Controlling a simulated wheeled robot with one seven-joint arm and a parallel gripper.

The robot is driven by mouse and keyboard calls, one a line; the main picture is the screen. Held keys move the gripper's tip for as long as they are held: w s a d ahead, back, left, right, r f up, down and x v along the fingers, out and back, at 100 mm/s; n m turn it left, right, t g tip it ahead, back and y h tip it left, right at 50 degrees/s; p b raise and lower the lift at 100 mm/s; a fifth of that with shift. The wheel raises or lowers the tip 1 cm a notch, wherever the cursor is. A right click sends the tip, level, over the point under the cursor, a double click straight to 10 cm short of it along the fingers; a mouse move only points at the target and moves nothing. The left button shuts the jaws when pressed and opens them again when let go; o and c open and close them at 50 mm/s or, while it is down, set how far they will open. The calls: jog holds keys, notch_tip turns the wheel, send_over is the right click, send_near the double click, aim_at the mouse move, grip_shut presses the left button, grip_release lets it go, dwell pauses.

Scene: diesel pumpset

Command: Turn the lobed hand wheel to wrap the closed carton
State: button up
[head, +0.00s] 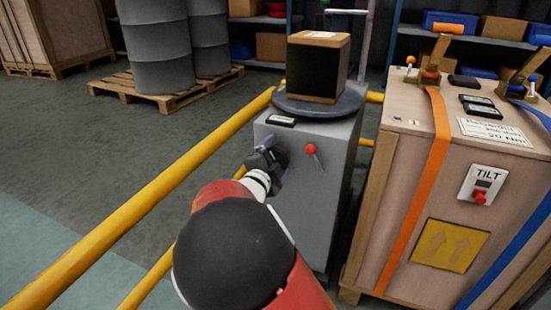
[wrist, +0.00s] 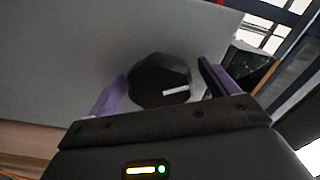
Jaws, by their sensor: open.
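The lobed hand wheel (wrist: 150,88) is dark with a white mark and sits on the grey face of a cabinet (head: 330,190). My gripper (wrist: 161,87) is open, with one purple finger on each side of the wheel; I cannot tell whether they touch it. In the head view my gripper (head: 272,160) is at the cabinet's front and hides the wheel. The carton (head: 318,70) stands upright on a round dark turntable (head: 345,107) on the cabinet. Its sides are black, with brown cardboard at the top and the bottom edge, and a white label on top.
A red-tipped lever (head: 311,149) sticks out of the cabinet right of my gripper. Yellow rails (head: 150,205) run along the left. A large strapped crate (head: 400,170) with a TILT switch stands close on the right. Grey drums (head: 160,50) stand on a pallet behind.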

jog(key=p+v, duration=0.1)
jog(key=v, duration=0.7)
jog(key=shift+w, duration=0.1)
